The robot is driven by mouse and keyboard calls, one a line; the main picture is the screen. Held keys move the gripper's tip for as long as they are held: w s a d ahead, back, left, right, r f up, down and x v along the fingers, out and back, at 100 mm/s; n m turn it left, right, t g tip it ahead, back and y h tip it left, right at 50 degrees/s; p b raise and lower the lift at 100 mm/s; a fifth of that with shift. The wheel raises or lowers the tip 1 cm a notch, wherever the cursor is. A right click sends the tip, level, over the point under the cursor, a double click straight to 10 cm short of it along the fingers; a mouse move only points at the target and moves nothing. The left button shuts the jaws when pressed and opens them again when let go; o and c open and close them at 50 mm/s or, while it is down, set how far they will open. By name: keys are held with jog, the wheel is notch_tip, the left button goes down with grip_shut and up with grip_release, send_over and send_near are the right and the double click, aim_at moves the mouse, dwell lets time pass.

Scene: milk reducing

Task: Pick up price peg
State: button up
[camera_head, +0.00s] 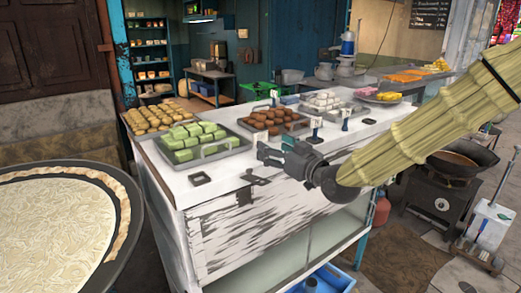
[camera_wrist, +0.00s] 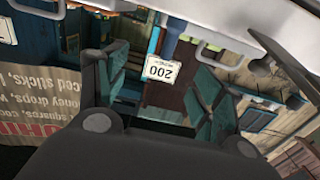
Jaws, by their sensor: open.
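In the wrist view a price peg (camera_wrist: 160,69) has a blue stem and a white card reading 200, upside down. It appears between the two dark green fingers of my gripper (camera_wrist: 165,95), with no clear contact. In the head view my gripper (camera_head: 268,152) is over the counter's front half, near a small price card (camera_head: 261,138) that it partly hides. Other price pegs stand along the trays: one by the brown sweets (camera_head: 317,123), one to its right (camera_head: 345,115), and one farther back (camera_head: 273,95). My gripper is open and empty.
The white counter (camera_head: 230,178) bears trays of green (camera_head: 190,134), brown (camera_head: 275,118) and white sweets (camera_head: 323,101). Small dark square pieces (camera_head: 200,179) lie near its front edge. A large round pan (camera_head: 60,230) is at left; a wok (camera_head: 460,160) is at right.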

jog(key=shift+a+f+p+x, duration=0.1)
jog(key=shift+p+x, duration=0.4)
jog(key=shift+x, duration=1.05)
jog(key=shift+a+f+p+x, duration=0.1)
jog(key=shift+p+x, duration=0.35)
jog(key=shift+x, duration=1.15)
jog(key=shift+s, duration=0.2)
jog(key=c, duration=1.1)
